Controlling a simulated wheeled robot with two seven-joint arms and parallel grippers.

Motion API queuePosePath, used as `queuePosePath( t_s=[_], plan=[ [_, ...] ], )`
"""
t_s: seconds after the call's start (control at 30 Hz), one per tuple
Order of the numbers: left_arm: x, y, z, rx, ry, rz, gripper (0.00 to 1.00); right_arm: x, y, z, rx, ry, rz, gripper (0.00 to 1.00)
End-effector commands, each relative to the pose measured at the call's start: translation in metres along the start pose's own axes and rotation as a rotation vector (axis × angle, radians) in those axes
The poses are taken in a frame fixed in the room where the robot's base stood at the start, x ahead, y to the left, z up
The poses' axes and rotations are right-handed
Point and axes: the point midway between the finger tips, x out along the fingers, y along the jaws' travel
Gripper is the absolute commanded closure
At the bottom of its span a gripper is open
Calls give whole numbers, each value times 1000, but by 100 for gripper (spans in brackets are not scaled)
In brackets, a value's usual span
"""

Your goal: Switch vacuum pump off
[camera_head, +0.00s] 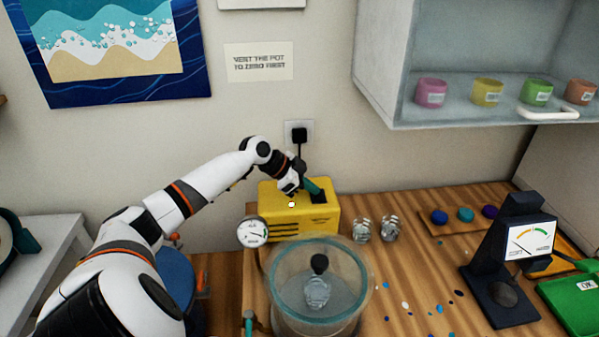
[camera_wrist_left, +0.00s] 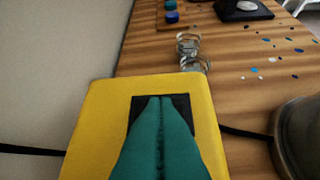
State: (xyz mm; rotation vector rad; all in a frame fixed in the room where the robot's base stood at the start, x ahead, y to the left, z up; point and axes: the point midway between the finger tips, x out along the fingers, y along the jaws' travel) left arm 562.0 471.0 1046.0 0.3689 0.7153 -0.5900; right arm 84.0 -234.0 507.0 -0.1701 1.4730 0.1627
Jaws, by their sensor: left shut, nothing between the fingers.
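The vacuum pump (camera_head: 300,224) is a yellow box on the wooden bench against the wall; it fills the middle of the left wrist view (camera_wrist_left: 105,100). A black square panel (camera_wrist_left: 138,110) is set in its top. My left gripper (camera_head: 315,189) is shut and empty, with its teal fingers pointing down at this panel. In the left wrist view the fingertips (camera_wrist_left: 160,98) overlap the panel's far part. They hide the panel's middle, so I cannot see a switch or tell whether they touch it. A small pale light (camera_head: 292,205) shows on the pump. My right gripper is not in view.
A clear round pot (camera_head: 276,292) with a black-knobbed lid stands in front of the pump. A dial gauge (camera_head: 252,232) is at its left. Two glass cups (camera_head: 362,230) stand right of the pump. A wall plug (camera_head: 299,135) is behind. A dark stand with a meter (camera_head: 530,240) is at the right.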

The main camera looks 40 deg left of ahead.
Motion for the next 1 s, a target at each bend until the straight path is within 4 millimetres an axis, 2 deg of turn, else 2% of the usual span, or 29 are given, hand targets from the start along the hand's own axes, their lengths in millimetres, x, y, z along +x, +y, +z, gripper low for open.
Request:
queuePosePath(
  t_s=[0.3,0.5,0.73,1.0],
  plan=[
    [-61,-1,-4,2,9,-1,100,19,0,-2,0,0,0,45],
    [-91,-2,-2,0,5,-3,100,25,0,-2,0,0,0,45],
    [-110,-2,0,1,4,-3,100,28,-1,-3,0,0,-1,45],
    [-113,-2,0,2,3,-3,100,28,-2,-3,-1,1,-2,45]
  ],
)
